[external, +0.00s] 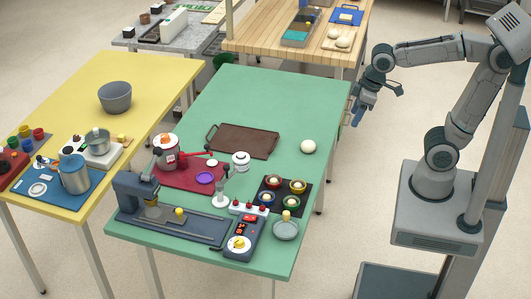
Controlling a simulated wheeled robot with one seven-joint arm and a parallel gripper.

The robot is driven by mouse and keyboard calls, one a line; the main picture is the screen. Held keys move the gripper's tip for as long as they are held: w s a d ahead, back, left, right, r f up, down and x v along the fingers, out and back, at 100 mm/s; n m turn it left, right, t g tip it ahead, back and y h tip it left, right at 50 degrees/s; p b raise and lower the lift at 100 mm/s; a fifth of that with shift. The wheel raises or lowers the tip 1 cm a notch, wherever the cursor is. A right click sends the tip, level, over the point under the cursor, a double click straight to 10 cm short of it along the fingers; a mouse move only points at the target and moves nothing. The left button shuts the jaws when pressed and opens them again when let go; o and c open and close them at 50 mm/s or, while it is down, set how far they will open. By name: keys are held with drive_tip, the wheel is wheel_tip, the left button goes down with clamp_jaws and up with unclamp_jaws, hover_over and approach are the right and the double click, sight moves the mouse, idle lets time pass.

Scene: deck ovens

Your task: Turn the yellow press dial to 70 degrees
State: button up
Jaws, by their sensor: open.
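The yellow press dial (239,243) is a yellow knob on a round white face. It sits at the front end of a dark blue control box (241,229) with red display digits, too small to read surely. The dial's exact angle cannot be read. The blue-grey press (135,189) with its long flat bed (185,227) stands left of the box on the green table (274,95). My gripper (364,110) is open and empty, pointing down beyond the green table's right edge, far from the dial.
A grey bowl with a yellow-topped item (286,230) stands just right of the control box. A white power strip with red switches (249,208) lies behind it. A dark mat with small cups (279,184) and a white ball (308,147) lie toward my arm. The table's far part is clear.

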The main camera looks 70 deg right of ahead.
drive_tip(key=w+a+r+n, duration=0.1)
drive_tip(key=w+a+n, duration=0.3)
drive_tip(key=w, duration=0.5)
drive_tip(key=n+g+b, duration=0.2)
drive_tip(key=n+g, duration=0.1)
drive_tip(key=n, duration=0.5)
hover_over(239, 240)
wheel_tip(239, 240, down, 17)
wheel_tip(239, 240, down, 14)
drive_tip(key=p, duration=0.2)
drive_tip(key=shift+r+p, duration=0.1)
drive_tip(key=shift+p, duration=0.3)
drive_tip(key=c, duration=1)
